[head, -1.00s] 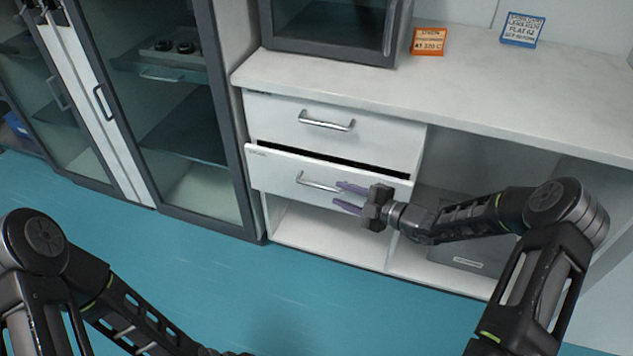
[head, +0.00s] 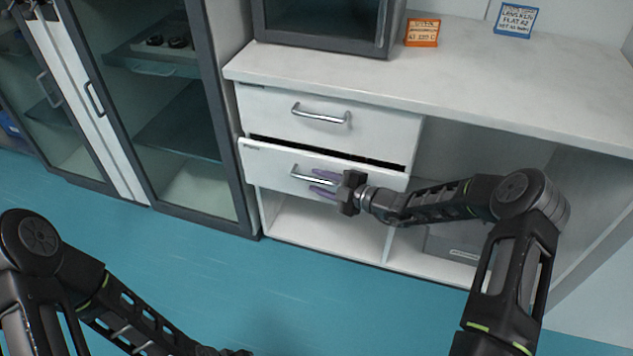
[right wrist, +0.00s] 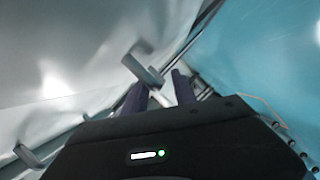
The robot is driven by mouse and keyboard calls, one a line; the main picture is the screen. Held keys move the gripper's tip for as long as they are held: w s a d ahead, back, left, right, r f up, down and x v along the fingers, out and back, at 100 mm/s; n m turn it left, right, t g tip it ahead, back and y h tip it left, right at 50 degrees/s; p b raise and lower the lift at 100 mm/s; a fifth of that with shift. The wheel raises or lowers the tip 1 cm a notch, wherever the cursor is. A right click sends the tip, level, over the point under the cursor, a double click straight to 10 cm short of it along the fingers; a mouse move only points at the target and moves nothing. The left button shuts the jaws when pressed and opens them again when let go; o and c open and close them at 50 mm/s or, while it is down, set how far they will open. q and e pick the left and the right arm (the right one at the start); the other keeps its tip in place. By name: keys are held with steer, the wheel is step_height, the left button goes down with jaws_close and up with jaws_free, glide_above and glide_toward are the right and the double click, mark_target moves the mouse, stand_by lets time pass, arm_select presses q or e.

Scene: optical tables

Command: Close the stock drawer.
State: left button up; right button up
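The stock drawer (head: 270,163) is the lower of two white drawers under the counter. It stands slightly out, with a dark gap along its top edge. Its silver bar handle (head: 308,178) is on the front. My right gripper (head: 322,185) is at the right part of this handle, its purple fingers apart, one higher than the other. In the right wrist view, the purple fingers (right wrist: 160,95) show on either side of a pale bar, likely the handle (right wrist: 143,70); contact cannot be told. My left arm shows at the lower left, its fingers out of frame.
The upper drawer (head: 320,125) looks shut. The counter (head: 450,80) above carries a dark-framed appliance (head: 320,25) and two small signs. A glass-door cabinet (head: 160,110) stands left. Open shelf space lies below and right of the drawers. The blue floor (head: 180,265) in front is clear.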

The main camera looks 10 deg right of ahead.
steer(key=shift+w+a+f, duration=0.15)
steer(key=shift+w+a, duration=0.25)
steer(key=shift+w, duration=0.1)
jaws_close()
stand_by(1.2)
